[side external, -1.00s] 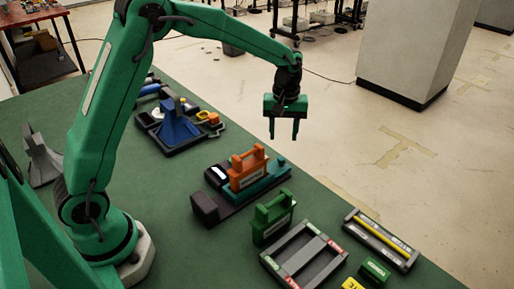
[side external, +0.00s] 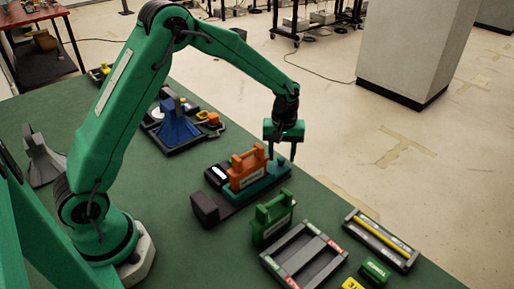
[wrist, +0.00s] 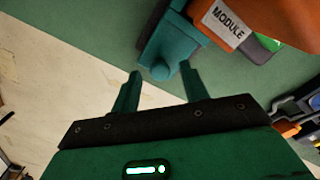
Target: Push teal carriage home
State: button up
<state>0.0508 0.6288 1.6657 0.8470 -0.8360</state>
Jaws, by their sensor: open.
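The teal carriage (side external: 271,186) sits on a dark base (side external: 232,205) near the table's far edge, with an orange handled module (side external: 248,168) standing on it. A small round teal knob rises at the carriage's outer end. My gripper (side external: 280,158) is open and empty, pointing down just above that end. In the wrist view the teal carriage (wrist: 172,38) extends upward, and its rounded knob end shows between my two fingers (wrist: 161,75). The orange module (wrist: 285,22) with its "MODULE" label is at the upper right. I cannot tell whether a finger touches the carriage.
A black unit with a lit white window (side external: 217,175) is beside the module. A green handled module (side external: 272,219) and a grey tray (side external: 303,256) stand nearer the camera. A blue stand (side external: 180,124) is farther back. The table edge is close beyond the carriage.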

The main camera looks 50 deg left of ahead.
grip_shut()
jog(key=shift+s, duration=2.75)
grip_release()
